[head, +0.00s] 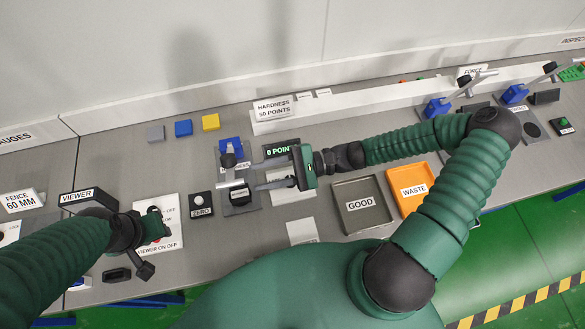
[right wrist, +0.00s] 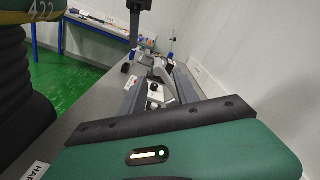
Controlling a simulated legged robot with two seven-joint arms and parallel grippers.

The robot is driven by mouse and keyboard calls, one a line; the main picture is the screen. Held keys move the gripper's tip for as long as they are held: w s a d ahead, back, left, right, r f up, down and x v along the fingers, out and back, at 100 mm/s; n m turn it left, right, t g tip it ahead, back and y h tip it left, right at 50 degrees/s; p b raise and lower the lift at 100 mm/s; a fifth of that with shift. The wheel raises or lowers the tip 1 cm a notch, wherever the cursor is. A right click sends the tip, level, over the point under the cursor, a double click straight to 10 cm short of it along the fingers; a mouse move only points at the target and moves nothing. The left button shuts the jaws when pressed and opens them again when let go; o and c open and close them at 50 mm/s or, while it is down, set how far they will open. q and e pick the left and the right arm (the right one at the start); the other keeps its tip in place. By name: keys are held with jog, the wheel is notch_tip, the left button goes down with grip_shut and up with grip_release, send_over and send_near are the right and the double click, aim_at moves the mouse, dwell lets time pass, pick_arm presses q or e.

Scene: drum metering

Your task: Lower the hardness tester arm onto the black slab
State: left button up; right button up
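The hardness tester has a blue block (head: 231,145) at the back of the bench, with a black-ended grey arm (head: 228,161) in front of it. The black slab (head: 240,198) lies in front of the tester, partly covered by my gripper. The arm appears raised above the slab; contact is not clear. My right gripper (head: 254,176) reaches in from the right, its fingers spread and pointing left towards the tester. The spread fingers also show in the right wrist view (right wrist: 158,92), with nothing clearly held. My left gripper (head: 160,226) is over the viewer switch panel; its fingers are unclear.
A display (head: 281,149) reading 0 points stands behind my right gripper. The zero button (head: 201,204) is left of the slab. Good (head: 347,219) and waste (head: 406,180) trays lie right. Blue and yellow blocks (head: 211,122) sit at the back. Another blue-based fixture (head: 436,107) stands farther right.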

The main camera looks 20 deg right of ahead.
jog(key=s+d+b, duration=0.1)
jog(key=d, duration=0.7)
jog(key=shift+s, duration=0.25)
jog(key=shift+c, duration=0.4)
